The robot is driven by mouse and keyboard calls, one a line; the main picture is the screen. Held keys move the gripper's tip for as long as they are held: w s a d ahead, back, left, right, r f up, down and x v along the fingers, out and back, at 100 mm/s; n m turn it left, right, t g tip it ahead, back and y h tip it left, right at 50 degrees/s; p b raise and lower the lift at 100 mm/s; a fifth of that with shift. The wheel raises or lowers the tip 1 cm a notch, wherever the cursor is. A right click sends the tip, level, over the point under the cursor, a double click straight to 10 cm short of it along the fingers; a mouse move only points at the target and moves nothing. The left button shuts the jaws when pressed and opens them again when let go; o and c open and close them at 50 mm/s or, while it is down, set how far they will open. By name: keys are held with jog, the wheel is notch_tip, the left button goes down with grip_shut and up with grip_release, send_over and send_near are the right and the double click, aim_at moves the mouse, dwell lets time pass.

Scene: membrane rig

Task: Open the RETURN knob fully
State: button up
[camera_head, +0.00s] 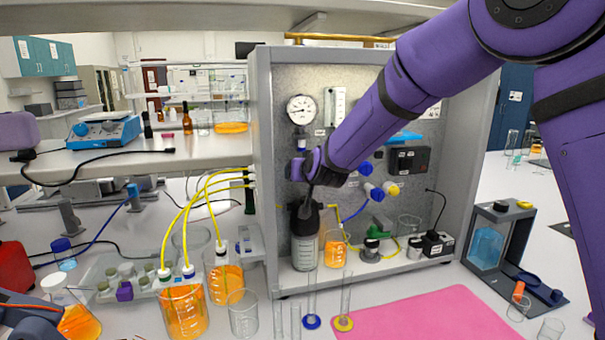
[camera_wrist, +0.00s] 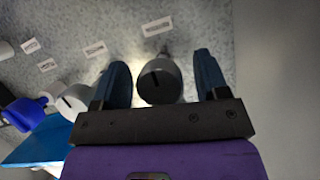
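A dark grey round knob (camera_wrist: 157,82) with a black slot mark sits on the grey panel in the wrist view. My gripper (camera_wrist: 162,62) is open, with one dark blue finger on each side of this knob. A gap shows between the knob and the right finger, and a narrower one at the left finger. A small label (camera_wrist: 157,26) lies beyond the knob, too small to read, so I cannot confirm that it is RETURN. In the head view my gripper (camera_head: 306,170) is at the panel (camera_head: 265,110), and my arm hides the knob there.
A lighter knob (camera_wrist: 74,101) and a blue knob (camera_wrist: 27,112) lie left in the wrist view. A pressure gauge (camera_head: 301,109) is above my gripper. A dark-capped bottle (camera_head: 304,245) stands below. Yellow tubes run left to orange beakers (camera_head: 184,312). A pink mat (camera_head: 430,318) lies in front.

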jog(key=v, duration=1)
jog(key=shift+s+r, duration=0.15)
jog(key=shift+s, duration=0.2)
jog(key=shift+d, duration=0.15)
jog(key=s+d+r+g+h, duration=0.1)
jog(key=s+d+r+g, duration=0.35)
jog(key=s+d, duration=1.05)
jog(key=s+d+f+m+g+h, duration=0.1)
jog(key=s+d, duration=0.5)
jog(key=s, duration=0.4)
jog(key=s+d+f+m+g+h, duration=0.1)
jog(key=s+d+g+h, duration=0.1)
jog(key=s+d, duration=0.5)
jog(key=s, duration=0.3)
jog(key=shift+d, duration=0.35)
